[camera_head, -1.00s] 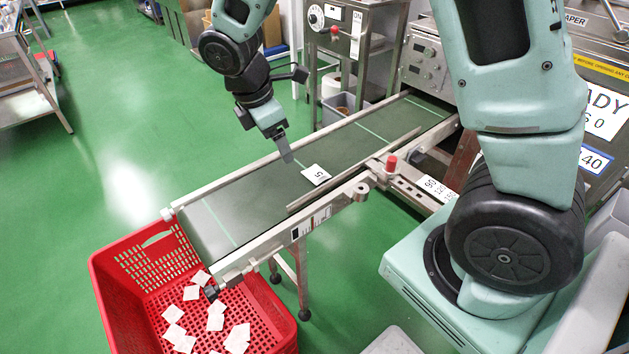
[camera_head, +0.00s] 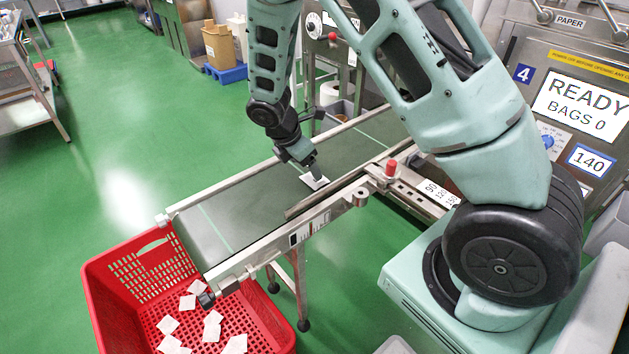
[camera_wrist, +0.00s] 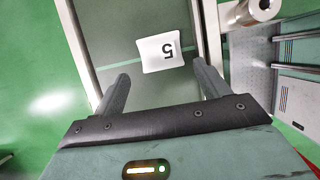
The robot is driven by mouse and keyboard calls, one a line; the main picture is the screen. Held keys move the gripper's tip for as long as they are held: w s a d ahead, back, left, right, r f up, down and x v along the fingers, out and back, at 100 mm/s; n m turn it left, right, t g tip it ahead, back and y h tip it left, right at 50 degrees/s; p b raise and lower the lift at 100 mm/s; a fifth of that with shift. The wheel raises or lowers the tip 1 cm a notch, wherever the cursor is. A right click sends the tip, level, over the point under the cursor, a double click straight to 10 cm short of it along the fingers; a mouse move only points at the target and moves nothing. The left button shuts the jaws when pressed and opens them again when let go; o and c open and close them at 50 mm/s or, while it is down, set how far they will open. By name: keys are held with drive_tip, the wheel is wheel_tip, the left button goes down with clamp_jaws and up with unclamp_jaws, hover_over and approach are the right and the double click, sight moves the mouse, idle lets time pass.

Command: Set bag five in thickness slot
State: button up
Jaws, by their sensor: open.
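Bag five (camera_wrist: 160,53), a white square marked 5, lies flat on the dark green conveyor belt (camera_head: 262,198). In the head view bag five (camera_head: 314,182) is partly hidden by my gripper (camera_head: 316,170), which is right over it. In the wrist view my gripper (camera_wrist: 160,82) is open, its two fingers apart on either side of the bag's near end, with nothing between them. The bag lies just beyond the fingertips there. I cannot make out the thickness slot for certain; a metal rail with a red knob (camera_head: 391,167) and a number strip (camera_head: 437,192) is beside the belt.
A red crate (camera_head: 113,266) with several white bags stands below the belt's near end. Metal side rails (camera_head: 215,192) edge the belt. The machine at right has a screen (camera_head: 583,108) reading READY, BAGS 0.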

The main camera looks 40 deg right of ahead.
sight(311, 179)
drive_tip(key=x, duration=0.5)
drive_tip(key=shift+s+d+f+b, duration=0.1)
drive_tip(key=shift+d+b, duration=0.1)
drive_tip(key=shift+b, duration=0.2)
drive_tip(key=c, duration=0.8)
drive_tip(key=shift+c, duration=0.5)
wheel_tip(311, 179, up, 10)
drive_tip(key=p, duration=0.2)
drive_tip(key=s+a+m+g+y+p, duration=0.1)
drive_tip(key=s+a+m+p, duration=0.1)
drive_tip(key=m, duration=0.4)
drive_tip(key=s+a+f+m+g+y+p, duration=0.1)
drive_tip(key=s+a+m+g+y+p, duration=0.1)
drive_tip(key=m+p, duration=0.3)
drive_tip(key=s+a+m+g+y+p, duration=0.1)
drive_tip(key=s+a+m+p, duration=0.1)
drive_tip(key=m, duration=0.5)
drive_tip(key=shift+a+f+g+y+p, duration=0.3)
drive_tip(key=shift+a+g+p, duration=0.15)
drive_tip(key=shift+p, duration=0.45)
